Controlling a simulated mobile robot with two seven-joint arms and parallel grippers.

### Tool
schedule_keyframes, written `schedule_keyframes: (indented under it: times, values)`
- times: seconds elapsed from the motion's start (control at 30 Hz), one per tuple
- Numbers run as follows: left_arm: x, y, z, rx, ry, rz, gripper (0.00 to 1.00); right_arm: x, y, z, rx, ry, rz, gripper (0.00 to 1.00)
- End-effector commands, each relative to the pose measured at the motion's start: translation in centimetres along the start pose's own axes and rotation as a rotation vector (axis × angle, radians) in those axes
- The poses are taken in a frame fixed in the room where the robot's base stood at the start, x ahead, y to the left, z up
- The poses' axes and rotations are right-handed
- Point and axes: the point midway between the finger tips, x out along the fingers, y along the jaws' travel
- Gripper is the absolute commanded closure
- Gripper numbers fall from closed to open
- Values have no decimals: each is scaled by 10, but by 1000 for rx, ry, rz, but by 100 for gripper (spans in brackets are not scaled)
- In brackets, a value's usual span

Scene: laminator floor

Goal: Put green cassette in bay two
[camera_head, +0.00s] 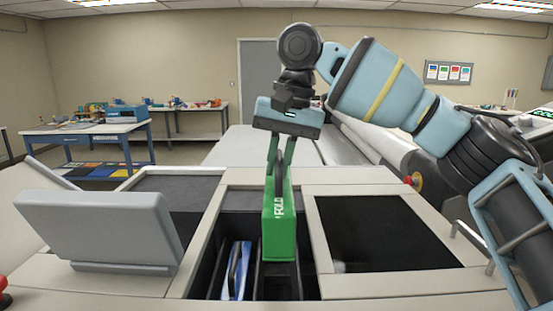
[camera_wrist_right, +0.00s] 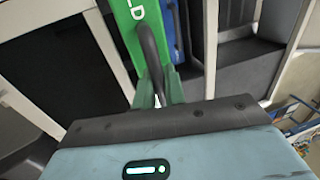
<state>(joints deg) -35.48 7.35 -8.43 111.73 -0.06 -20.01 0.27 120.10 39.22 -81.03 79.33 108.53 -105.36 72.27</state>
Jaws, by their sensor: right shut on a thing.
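The green cassette (camera_head: 279,228), marked "FOLD" in white, hangs upright from my right gripper (camera_head: 280,172) over the open bay well in the machine deck. The gripper is shut on the cassette's dark handle; the wrist view also shows the green cassette (camera_wrist_right: 130,30) and the fingers (camera_wrist_right: 157,92) at that handle. The cassette's lower end is over a dark slot (camera_head: 278,283) right of a blue cassette (camera_head: 237,270). I cannot tell whether that end is inside the slot. No bay numbers are readable. My left gripper is not in view.
A grey tilted panel (camera_head: 100,228) stands left of the well. A flat black panel (camera_head: 380,232) lies to its right. A red knob (camera_head: 408,180) sits by the rollers. Side tables with small items (camera_head: 95,127) stand far back.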

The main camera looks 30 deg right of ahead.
Motion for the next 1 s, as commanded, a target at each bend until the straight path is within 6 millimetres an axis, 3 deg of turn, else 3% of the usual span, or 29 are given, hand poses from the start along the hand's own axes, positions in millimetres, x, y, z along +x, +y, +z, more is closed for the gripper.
schedule_keyframes:
  times: [1.0]
  values:
    - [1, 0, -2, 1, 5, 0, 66, 54, 11, 0, 1, 2, -2, 100]
